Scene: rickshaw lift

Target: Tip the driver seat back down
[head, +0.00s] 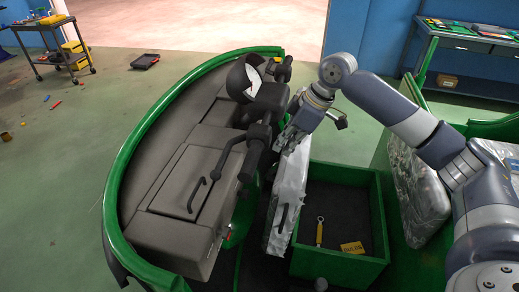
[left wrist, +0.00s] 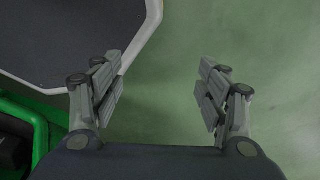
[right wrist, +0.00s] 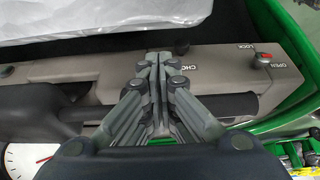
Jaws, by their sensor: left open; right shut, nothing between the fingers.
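The driver seat (head: 288,190) is wrapped in crinkled clear plastic and stands tipped up on edge, between the handlebars and the open green seat box (head: 377,225). In the right wrist view the plastic-wrapped seat (right wrist: 110,18) fills the top left. My right gripper (head: 287,143) is at the upper end of the raised seat, on the handlebar side; contact cannot be told. In the right wrist view its fingers (right wrist: 160,58) are closed together and empty, over the grey dash panel. My left gripper (left wrist: 163,70) is open and empty above the green floor, outside the head view.
The handlebars (head: 257,135) and the grey dash (head: 185,185) crowd the right gripper's left side. A yellow-handled wrench (head: 319,234) and a yellow item (head: 352,248) lie in the seat box. A plastic-wrapped rear seat (head: 420,195) is at the right.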

